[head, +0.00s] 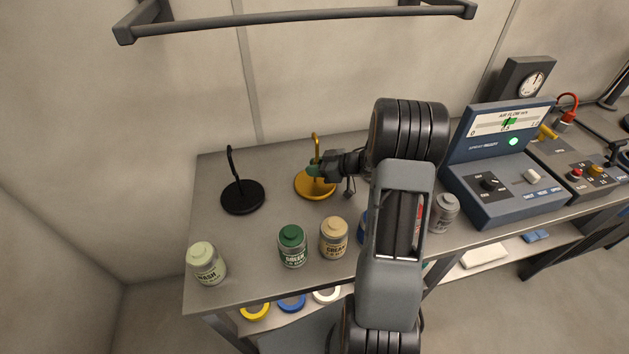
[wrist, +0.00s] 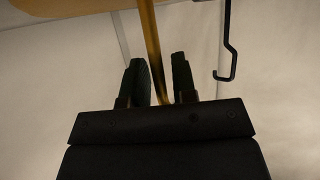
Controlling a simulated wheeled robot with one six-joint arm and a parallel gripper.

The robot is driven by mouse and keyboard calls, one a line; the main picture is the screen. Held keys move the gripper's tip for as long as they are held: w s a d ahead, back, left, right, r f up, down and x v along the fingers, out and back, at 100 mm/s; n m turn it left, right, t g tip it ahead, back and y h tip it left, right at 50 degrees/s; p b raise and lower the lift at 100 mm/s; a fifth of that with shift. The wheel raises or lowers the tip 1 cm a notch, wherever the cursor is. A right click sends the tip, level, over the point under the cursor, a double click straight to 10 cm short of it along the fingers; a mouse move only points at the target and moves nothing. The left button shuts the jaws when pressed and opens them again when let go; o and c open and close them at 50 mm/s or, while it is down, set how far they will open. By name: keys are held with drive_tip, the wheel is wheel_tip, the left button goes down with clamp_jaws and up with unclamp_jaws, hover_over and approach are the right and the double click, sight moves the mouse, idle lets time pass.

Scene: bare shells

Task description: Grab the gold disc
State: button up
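The gold disc (head: 312,188) lies flat on the grey bench, with a thin gold rod (head: 316,144) rising from it and a hook at its top. My gripper (head: 318,170) is at the rod, above the disc, and hides part of both. In the wrist view the disc's edge (wrist: 75,8) shows at the top left. The rod (wrist: 151,45) runs between the two dark fingers of my gripper (wrist: 160,75), nearer the left finger. The fingers are apart, with a gap visible on the right; I cannot tell whether the left finger touches the rod.
A black disc with a hooked rod (head: 242,197) stands to the left. Wash (head: 207,264), green (head: 292,247) and cream (head: 334,238) jars stand along the front. A blue air-flow console (head: 506,185) is to the right. A rail (head: 300,22) hangs on the wall above.

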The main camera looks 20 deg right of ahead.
clamp_jaws()
idle(0.4)
